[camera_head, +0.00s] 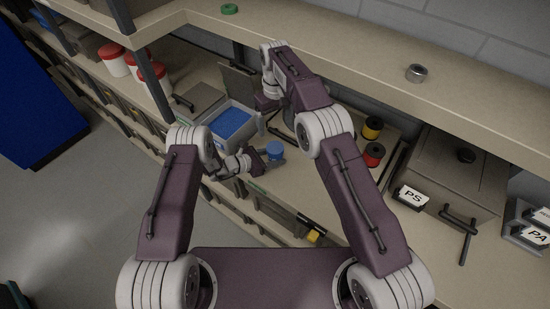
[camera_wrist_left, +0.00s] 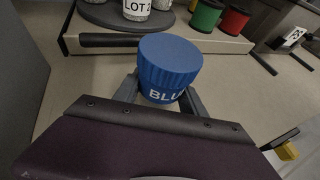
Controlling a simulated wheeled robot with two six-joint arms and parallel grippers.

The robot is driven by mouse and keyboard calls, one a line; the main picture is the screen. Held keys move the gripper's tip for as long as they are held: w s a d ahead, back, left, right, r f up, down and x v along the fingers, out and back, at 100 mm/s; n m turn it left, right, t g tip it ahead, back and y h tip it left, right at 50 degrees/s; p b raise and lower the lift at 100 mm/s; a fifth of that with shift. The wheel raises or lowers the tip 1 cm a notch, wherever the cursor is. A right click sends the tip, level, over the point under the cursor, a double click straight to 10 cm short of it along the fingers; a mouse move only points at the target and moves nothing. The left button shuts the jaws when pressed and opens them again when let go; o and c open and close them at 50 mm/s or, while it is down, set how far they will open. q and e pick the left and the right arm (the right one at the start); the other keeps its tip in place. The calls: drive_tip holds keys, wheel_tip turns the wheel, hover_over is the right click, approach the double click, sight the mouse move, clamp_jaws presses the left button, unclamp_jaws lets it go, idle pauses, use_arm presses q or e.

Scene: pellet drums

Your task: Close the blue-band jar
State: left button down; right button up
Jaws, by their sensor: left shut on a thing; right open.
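My left gripper (camera_head: 267,158) is shut on a blue ribbed lid (camera_head: 274,149) and holds it near the front of the worktop. In the left wrist view the lid (camera_wrist_left: 170,65) sits between the two fingers, with white letters "BLU" on its side.
A grey bin (camera_head: 207,127) holds blue pellets, its lid raised behind. Yellow (camera_head: 372,127) and red (camera_head: 374,154) spools stand to the right. Red-topped jars (camera_head: 113,60) are at left. A shelf (camera_head: 330,50) overhangs the back.

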sight(269, 158)
use_arm(q)
drive_tip(key=c, duration=0.6)
unclamp_jaws()
drive_tip(key=b+v, duration=0.2)
drive_tip(key=v, duration=0.6)
drive_tip(key=shift+s+a+r+b, duration=0.1)
drive_tip(key=shift+s+a+b, duration=0.05)
drive_tip(key=shift+a+b, duration=0.2)
drive_tip(key=shift+s+a+r, duration=0.1)
drive_tip(key=shift+s+r, duration=0.05)
